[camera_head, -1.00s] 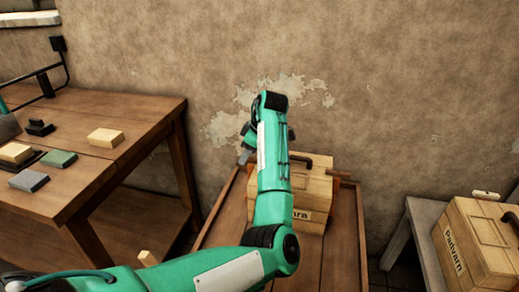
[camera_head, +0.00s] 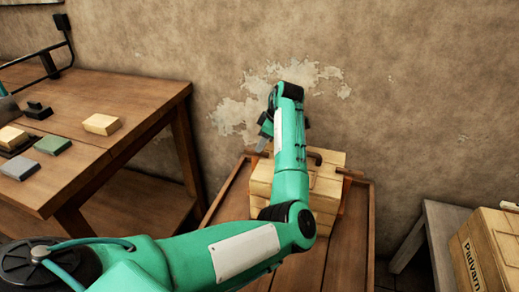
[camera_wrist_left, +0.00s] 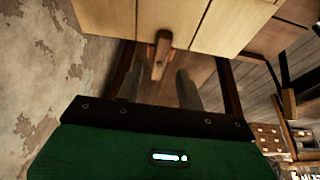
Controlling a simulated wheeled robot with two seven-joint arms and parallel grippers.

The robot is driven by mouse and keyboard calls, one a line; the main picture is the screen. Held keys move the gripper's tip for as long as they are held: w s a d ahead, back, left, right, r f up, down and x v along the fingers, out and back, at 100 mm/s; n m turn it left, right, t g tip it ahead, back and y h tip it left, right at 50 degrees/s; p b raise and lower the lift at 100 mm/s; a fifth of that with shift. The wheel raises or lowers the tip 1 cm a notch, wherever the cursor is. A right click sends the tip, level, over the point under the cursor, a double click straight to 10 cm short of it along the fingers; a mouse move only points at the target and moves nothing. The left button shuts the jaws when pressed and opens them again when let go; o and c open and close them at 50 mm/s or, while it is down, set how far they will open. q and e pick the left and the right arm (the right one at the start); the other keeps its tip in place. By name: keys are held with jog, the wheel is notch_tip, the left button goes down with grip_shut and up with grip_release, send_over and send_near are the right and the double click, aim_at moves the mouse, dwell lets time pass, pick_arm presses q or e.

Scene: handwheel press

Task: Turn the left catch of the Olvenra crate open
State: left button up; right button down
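The light wooden crate (camera_head: 328,180) stands on a low wooden stand, partly behind my left arm. Its name label, partly readable a second ago, is now hidden by the arm. A brown catch (camera_head: 349,172) shows on its right side; the left catch is hidden in the head view. In the left wrist view a brown wooden catch (camera_wrist_left: 160,55) sticks out from the crate side (camera_wrist_left: 190,22). My left gripper (camera_wrist_left: 157,90) is open, with one finger on each side of the catch's end, apparently apart from it. In the head view the left gripper (camera_head: 264,138) is at the crate's left side. My right gripper is out of view.
The wooden stand (camera_head: 345,255) has bare room in front of the crate. A workbench (camera_head: 95,145) with several blocks is at left. A Padvarn crate (camera_head: 490,250) sits on a grey table (camera_head: 440,225) at right. A plaster wall (camera_head: 420,90) closes the back.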

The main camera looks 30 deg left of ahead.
aim_at(256, 153)
pick_arm(q)
jog(key=shift+x, duration=1.8)
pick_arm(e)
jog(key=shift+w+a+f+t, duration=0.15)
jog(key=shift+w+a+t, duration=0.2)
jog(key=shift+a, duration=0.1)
pick_arm(q)
grip_shut()
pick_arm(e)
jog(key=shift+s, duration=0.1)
